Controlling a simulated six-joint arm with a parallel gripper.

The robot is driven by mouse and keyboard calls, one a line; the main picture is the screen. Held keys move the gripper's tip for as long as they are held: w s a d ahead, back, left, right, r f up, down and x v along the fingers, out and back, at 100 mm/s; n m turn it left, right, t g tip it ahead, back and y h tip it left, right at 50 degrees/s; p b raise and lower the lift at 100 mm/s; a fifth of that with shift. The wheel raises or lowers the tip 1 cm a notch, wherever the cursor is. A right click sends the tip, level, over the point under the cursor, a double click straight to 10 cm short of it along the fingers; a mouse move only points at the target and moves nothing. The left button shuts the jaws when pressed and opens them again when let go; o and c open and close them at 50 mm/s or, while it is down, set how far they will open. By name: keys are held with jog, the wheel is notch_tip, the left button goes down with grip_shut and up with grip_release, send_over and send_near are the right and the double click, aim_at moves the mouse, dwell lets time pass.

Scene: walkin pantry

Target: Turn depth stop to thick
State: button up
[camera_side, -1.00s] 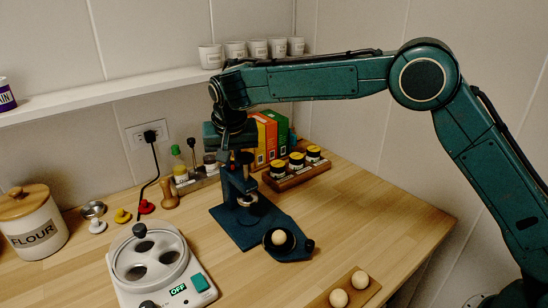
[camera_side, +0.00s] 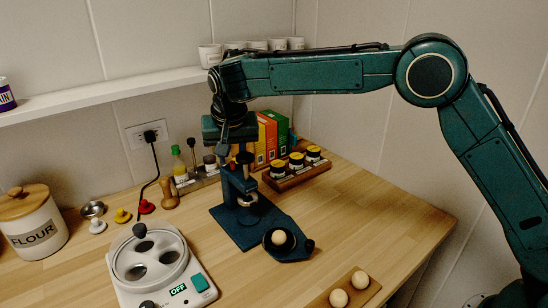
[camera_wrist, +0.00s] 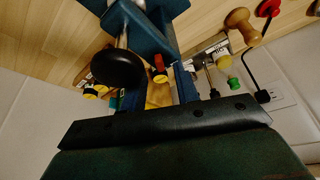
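The blue press (camera_side: 240,216) stands upright on the counter, with a pale dough ball (camera_side: 279,238) in the round dish on its base. A small orange-brown knob, likely the depth stop, shows near the top of its column (camera_side: 243,158); it also shows in the wrist view (camera_wrist: 160,70). My gripper (camera_side: 238,157) points down over the top of the column. In the wrist view my gripper (camera_wrist: 158,85) has its two fingers apart, with the knob seen in or beyond the gap. I cannot tell whether they touch it. The press's black ball handle (camera_wrist: 118,68) is close beside the fingers.
A white device marked OFF (camera_side: 165,270) stands front left, and a FLOUR jar (camera_side: 34,224) far left. Spice jars in a wooden rack (camera_side: 298,178) and boxes (camera_side: 268,138) stand behind. Dough balls on a board (camera_side: 370,287) lie front right. The right counter is clear.

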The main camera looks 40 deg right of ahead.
jog(key=v, duration=1.1)
jog(key=shift+r, duration=0.4)
jog(key=shift+s+a, duration=0.1)
jog(key=shift+s, duration=0.05)
jog(key=shift+r, duration=0.15)
